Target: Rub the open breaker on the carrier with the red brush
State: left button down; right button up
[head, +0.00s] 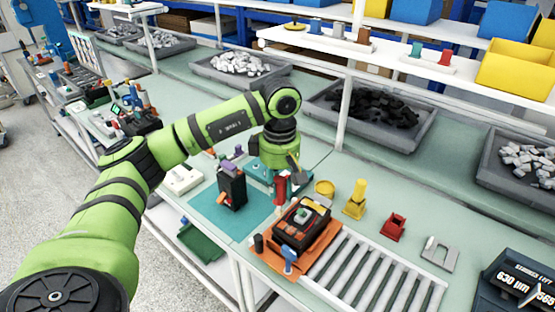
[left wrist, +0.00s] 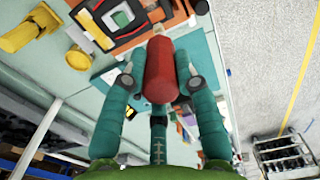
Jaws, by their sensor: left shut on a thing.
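My left gripper (head: 279,172) is shut on the red brush (head: 280,189). In the left wrist view the brush's red handle (left wrist: 161,78) sits between the two teal fingers, with a small pale tip at its far end. The open breaker (head: 303,218) is a black block with a red-edged top and a green and white centre. It lies on the orange carrier (head: 322,249). It also shows at the top of the left wrist view (left wrist: 121,17). The brush is just behind and left of the breaker in the head view; I cannot tell if they touch. My right gripper is out of view.
A black unit (head: 231,188) stands on the teal mat (head: 207,212) left of the carrier. A roller track (head: 372,284) runs right of it. A yellow stamp-like piece (head: 355,203), a yellow round pot (head: 325,188) and a red holder (head: 393,226) stand behind. Grey bins line the back.

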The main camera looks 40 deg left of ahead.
pick_arm(q)
jog(key=shift+d+r+p, duration=0.2)
jog(key=shift+r+p, duration=0.05)
jog(key=shift+r, duration=0.35)
jog(key=shift+d+r+p, duration=0.15)
jog(key=shift+r+p, duration=0.05)
jog(key=shift+r, duration=0.35)
jog(key=shift+a+r+p, duration=0.2)
jog(key=shift+r+p, duration=0.15)
jog(key=shift+r, duration=0.15)
jog(key=shift+a+r+p, duration=0.15)
jog(key=shift+r+p, duration=0.2)
jog(key=shift+r, duration=0.4)
jog(key=shift+d+r, duration=0.15)
jog(key=shift+r, duration=0.05)
